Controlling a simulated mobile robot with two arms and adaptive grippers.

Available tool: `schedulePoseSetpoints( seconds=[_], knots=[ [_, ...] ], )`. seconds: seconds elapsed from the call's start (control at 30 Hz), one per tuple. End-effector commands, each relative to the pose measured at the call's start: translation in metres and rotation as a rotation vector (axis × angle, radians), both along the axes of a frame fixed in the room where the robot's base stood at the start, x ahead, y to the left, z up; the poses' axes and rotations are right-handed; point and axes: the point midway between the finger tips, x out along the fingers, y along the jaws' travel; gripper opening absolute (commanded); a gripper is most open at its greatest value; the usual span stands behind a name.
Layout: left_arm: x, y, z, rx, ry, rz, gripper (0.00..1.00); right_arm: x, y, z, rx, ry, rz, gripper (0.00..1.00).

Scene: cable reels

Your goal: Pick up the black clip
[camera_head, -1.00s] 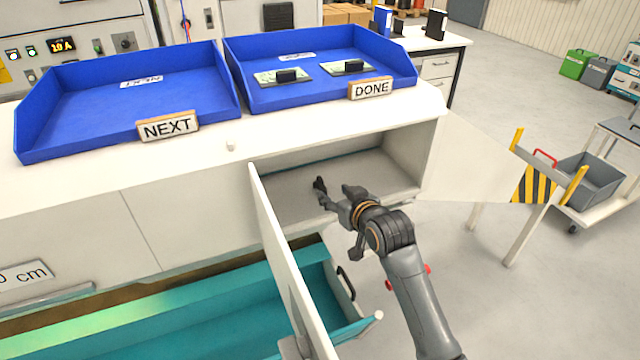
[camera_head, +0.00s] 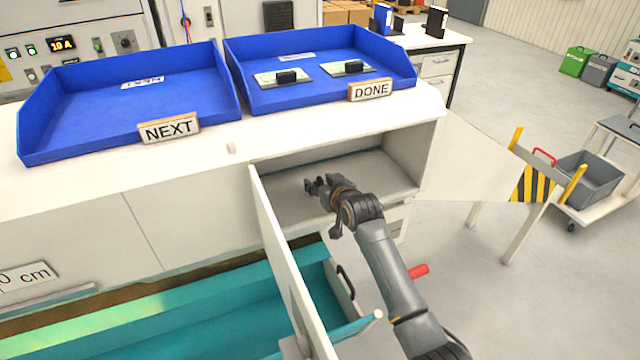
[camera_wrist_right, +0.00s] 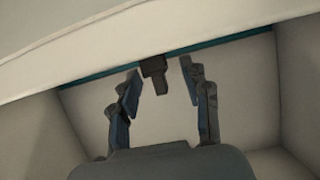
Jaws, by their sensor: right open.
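The black clip (camera_wrist_right: 155,70) shows in the right wrist view as a small dark piece with a narrower lower end, inside the pale cabinet compartment. It lies between the fingertips of my right gripper (camera_wrist_right: 160,69), with a gap on each side, so they do not appear to grip it. In the head view my right gripper (camera_head: 314,187) is open and reaches into the open compartment (camera_head: 375,175) under the worktop. There I cannot clearly tell the clip from the dark fingers. My left gripper does not show.
An open cabinet door (camera_head: 280,255) stands left of my right arm, and another (camera_head: 475,165) to the right. A teal drawer (camera_head: 190,315) is pulled out below. Blue NEXT (camera_head: 110,110) and DONE (camera_head: 300,95) trays sit on top, with two cards bearing black pieces in DONE.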

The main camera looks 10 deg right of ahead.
Motion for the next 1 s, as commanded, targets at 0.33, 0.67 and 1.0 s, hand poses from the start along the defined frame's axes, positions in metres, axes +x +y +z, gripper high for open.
schedulePoseSetpoints(
  seconds=[0.33, 0.67, 1.0],
  knots=[
    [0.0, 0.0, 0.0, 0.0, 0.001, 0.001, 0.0, 0.0, 0.0, 0.0, 0.0, 0.0, 0.0, 0.03],
    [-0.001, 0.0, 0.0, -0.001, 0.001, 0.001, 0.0, 0.0, 0.0, 0.001, 0.0, 0.0, 0.0, 0.03],
    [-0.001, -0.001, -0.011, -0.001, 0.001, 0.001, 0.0, 0.0, 0.0, 0.032, -0.001, -0.006, 0.001, 0.03]
  ],
)
